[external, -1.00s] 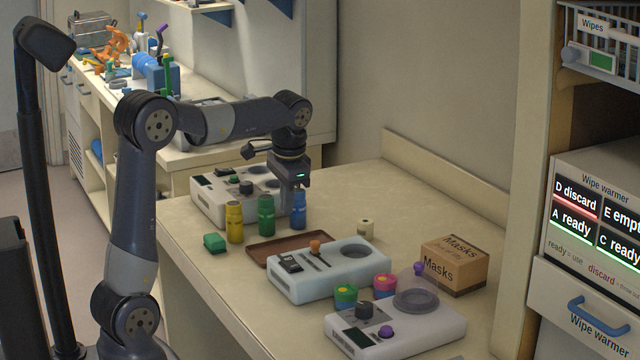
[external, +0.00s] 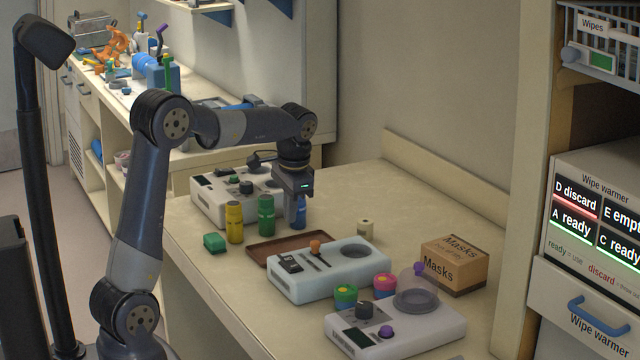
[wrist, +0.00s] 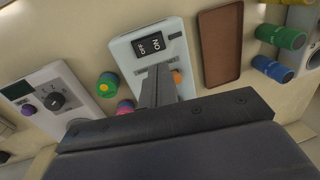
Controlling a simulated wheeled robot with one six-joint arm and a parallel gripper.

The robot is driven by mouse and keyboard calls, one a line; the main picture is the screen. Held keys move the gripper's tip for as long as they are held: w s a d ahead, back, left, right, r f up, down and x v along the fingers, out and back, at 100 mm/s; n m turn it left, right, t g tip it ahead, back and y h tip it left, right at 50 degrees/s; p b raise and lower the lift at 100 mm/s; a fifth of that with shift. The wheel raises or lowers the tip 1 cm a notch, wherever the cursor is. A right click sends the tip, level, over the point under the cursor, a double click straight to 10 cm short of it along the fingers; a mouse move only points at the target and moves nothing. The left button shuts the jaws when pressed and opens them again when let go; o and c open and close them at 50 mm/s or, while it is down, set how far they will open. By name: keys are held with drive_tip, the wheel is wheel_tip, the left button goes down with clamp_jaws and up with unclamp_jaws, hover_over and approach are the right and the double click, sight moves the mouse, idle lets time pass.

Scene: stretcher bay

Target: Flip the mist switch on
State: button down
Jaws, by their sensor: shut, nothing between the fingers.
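The pale blue unit (external: 350,279) stands mid-counter with a black rocker switch (external: 290,263) at its left end. In the wrist view the switch (wrist: 149,46) shows OFF and ON markings; which side is pressed down I cannot tell. A slider with an orange knob (external: 315,247) and a round recess sit on the same unit. My gripper (external: 297,193) is above the counter behind the unit, by the blue bottle, apart from the switch. In the wrist view my gripper (wrist: 158,80) is shut and empty, its fingers overlapping the unit and partly covering the slider.
Yellow (external: 234,222), green (external: 266,216) and blue (external: 298,212) bottles stand behind a brown tray (external: 262,250). A white unit with a dial (external: 440,325) is in front, with two lidded jars beside it. A masks box (external: 455,265) is at right.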

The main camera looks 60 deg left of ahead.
sight(288, 258)
drive_tip(key=f, duration=0.3)
drive_tip(key=a+f, duration=0.1)
drive_tip(key=f, duration=0.2)
drive_tip(key=f+p, duration=0.1)
drive_tip(key=f, duration=0.2)
drive_tip(key=shift+a+f, duration=0.2)
drive_tip(key=shift+a, duration=0.05)
drive_tip(key=shift+a+f+h, duration=0.1)
drive_tip(key=shift+f+h, duration=0.1)
drive_tip(key=shift+h, duration=0.1)
drive_tip(key=shift+d+r, duration=0.1)
drive_tip(key=shift+d, duration=0.1)
drive_tip(key=shift+d+r+p, duration=0.2)
drive_tip(key=shift+d+p, duration=0.15)
drive_tip(key=shift+d, duration=0.25)
drive_tip(key=shift+r, duration=0.1)
wheel_tip(288, 258, up, 14)
drive_tip(key=a+p, duration=0.2)
drive_tip(key=shift+f, duration=0.2)
